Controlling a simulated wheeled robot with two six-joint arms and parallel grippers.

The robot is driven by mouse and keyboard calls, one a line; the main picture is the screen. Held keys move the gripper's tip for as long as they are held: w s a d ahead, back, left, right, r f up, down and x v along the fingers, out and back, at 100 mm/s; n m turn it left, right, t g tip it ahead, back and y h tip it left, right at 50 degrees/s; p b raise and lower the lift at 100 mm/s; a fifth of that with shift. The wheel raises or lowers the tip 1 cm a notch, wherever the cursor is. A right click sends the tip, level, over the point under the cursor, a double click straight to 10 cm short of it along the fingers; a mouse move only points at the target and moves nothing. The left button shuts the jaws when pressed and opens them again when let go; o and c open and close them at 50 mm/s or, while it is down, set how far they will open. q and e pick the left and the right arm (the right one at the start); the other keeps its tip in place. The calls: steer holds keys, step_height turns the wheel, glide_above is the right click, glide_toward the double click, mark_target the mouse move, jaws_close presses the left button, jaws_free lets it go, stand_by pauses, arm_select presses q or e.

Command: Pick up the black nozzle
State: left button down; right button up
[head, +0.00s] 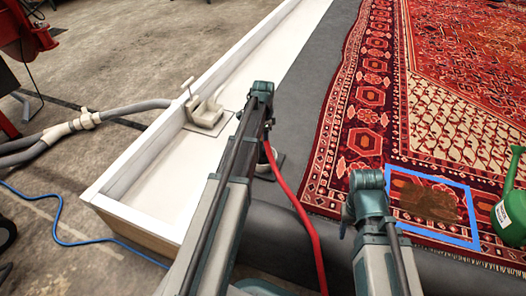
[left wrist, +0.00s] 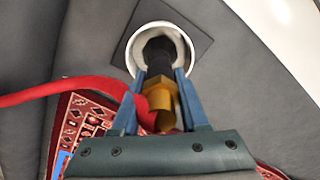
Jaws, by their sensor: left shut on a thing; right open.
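The black nozzle (left wrist: 158,52) shows in the left wrist view, its far end inside a white ring holder (left wrist: 133,45) on a dark square plate. A brass-coloured fitting (left wrist: 163,100) and a red hose (left wrist: 70,88) are at its near end. My left gripper (left wrist: 163,78) is shut on the nozzle, one blue-grey finger on each side. In the head view, my left arm hides the nozzle; the red hose (head: 302,212) trails from beside the arm toward the bottom edge. My right arm shows at the lower right, but its gripper is not visible.
A white trough (head: 150,185) with a pale fitting runs along the left. A patterned red rug (head: 335,165) lies at right, with a blue-taped square (head: 474,215) around a brown stain. A green can (head: 512,215) stands at the right edge.

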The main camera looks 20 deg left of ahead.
steer(key=shift+r, duration=0.1)
arm_select(q)
step_height(320, 180, up, 10)
steer(key=p, duration=1)
steer(key=shift+r, duration=0.1)
arm_select(e)
step_height(320, 180, up, 10)
